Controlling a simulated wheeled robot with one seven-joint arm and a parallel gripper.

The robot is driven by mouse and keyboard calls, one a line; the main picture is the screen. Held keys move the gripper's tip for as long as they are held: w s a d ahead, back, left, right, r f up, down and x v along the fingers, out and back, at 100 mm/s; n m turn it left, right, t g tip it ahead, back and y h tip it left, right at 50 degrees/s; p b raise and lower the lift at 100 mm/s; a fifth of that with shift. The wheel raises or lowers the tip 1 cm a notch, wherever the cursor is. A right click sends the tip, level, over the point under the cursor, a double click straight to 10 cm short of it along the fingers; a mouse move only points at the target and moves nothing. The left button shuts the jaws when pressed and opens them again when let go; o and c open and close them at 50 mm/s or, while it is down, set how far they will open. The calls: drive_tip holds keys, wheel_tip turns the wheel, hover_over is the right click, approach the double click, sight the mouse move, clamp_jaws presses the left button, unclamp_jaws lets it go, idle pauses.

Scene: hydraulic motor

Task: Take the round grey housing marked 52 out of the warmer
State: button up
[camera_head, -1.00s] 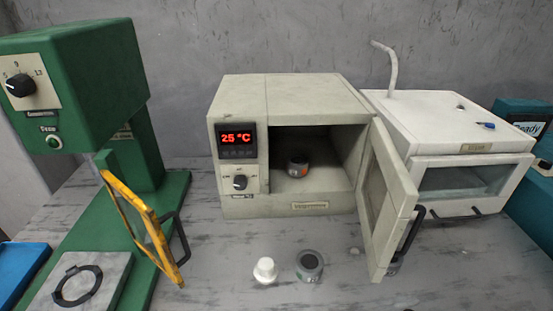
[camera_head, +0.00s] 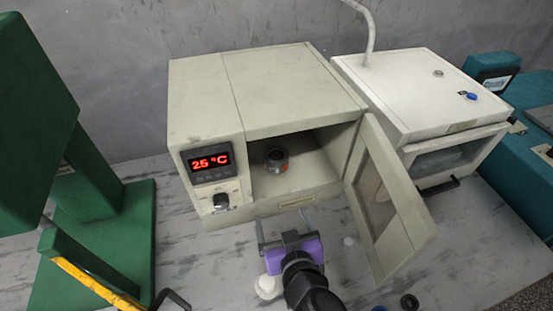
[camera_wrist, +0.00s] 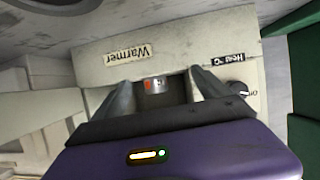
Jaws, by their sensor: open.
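The round grey housing (camera_head: 277,160) stands in the warmer near the open front, with an orange-red mark on its side. The number on it is too small to read. The beige warmer (camera_head: 290,75) has its door (camera_head: 392,215) swung open to the right. My gripper (camera_head: 283,217) is open and empty, in front of and below the opening, fingers pointing at the warmer. In the wrist view the housing (camera_wrist: 155,85) shows between the two fingers (camera_wrist: 161,79), beyond their tips, its lower part hidden by my gripper.
The warmer's display (camera_head: 210,162) reads 25 °C. A white part (camera_head: 268,287) stands on the table beside my gripper. A green press (camera_head: 95,190) with a yellow-framed guard is at left. A white oven (camera_head: 425,95) stands right of the warmer, behind the door.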

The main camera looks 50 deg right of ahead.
sight(278, 165)
drive_tip(key=shift+m+g+h, duration=0.4)
drive_tip(key=shift+m+h, duration=0.4)
drive_tip(key=shift+m, duration=0.1)
drive_tip(key=w+d+r+p, duration=0.1)
drive_tip(key=w+d, duration=0.2)
drive_tip(key=w+d+p, duration=0.1)
drive_tip(key=w+d, duration=0.2)
drive_tip(key=w+d+r+p, duration=0.1)
drive_tip(key=w+d, duration=0.2)
drive_tip(key=shift+d+r, duration=0.3)
drive_tip(key=shift+d, duration=0.05)
drive_tip(key=shift+w+d+f+p, duration=0.15)
drive_tip(key=shift+w+d+p, duration=0.25)
drive_tip(key=shift+w+d, duration=0.15)
drive_tip(key=shift+p+x, duration=0.5)
drive_tip(key=shift+x, duration=1.65)
clamp_jaws()
